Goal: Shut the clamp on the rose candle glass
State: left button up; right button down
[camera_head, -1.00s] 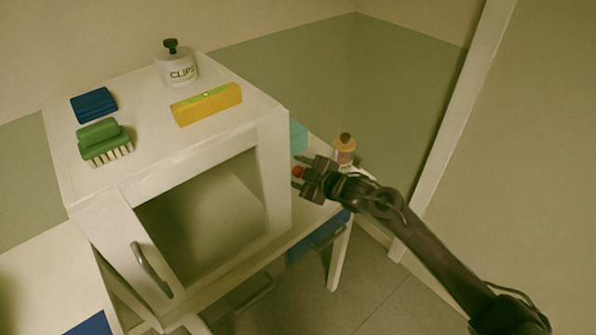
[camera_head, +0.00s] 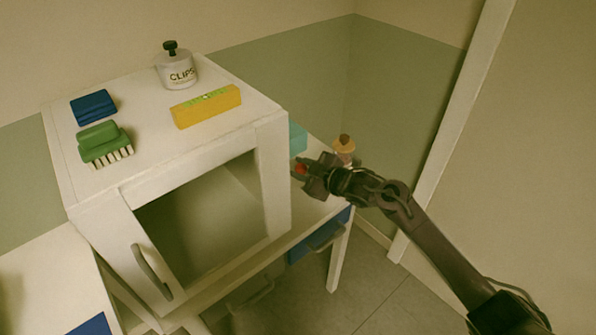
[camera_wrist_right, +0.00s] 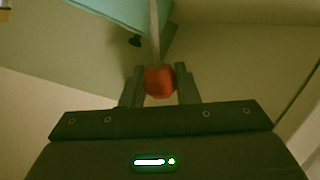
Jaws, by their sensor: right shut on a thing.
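A small red round thing (camera_head: 300,169) is beside the right wall of the white cabinet; I cannot tell whether it is the rose candle glass. My right gripper (camera_head: 303,170) reaches it from the right. In the right wrist view the red thing (camera_wrist_right: 160,81) sits between the two fingers (camera_wrist_right: 160,84), which are shut on it from both sides. What is under it is hidden. My left gripper is in neither view.
A bottle with a brown stopper (camera_head: 343,146) stands close behind my right gripper. A teal thing (camera_head: 297,138) is beside the cabinet (camera_head: 275,185). On the cabinet are a CLIPS jar (camera_head: 177,72), yellow block (camera_head: 206,106), blue block (camera_head: 93,107) and green brush (camera_head: 101,138).

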jog(key=shift+w+d+r+m+y, duration=0.2)
jog(key=shift+w+d+m, duration=0.1)
jog(key=shift+d+m, duration=0.15)
jog(key=shift+w+d+r+m+y, duration=0.1)
jog(key=shift+w+d+m+y, duration=0.15)
jog(key=shift+m, duration=0.2)
jog(key=shift+w+d+r+m+g+y+b, duration=0.15)
jog(key=shift+w+d+m+y+b, duration=0.15)
jog(key=shift+d+m+b, duration=0.2)
jog(key=shift+w+d+r+m+g+y+b, duration=0.15)
jog(key=shift+w+d+m+b, duration=0.2)
jog(key=shift+m, duration=0.25)
jog(key=shift+d, duration=0.1)
jog(key=c, duration=1.1)
grip_release()
jog(key=v, duration=0.7)
jog(key=shift+s+d+b, duration=0.25)
jog(key=shift+s+b, duration=0.05)
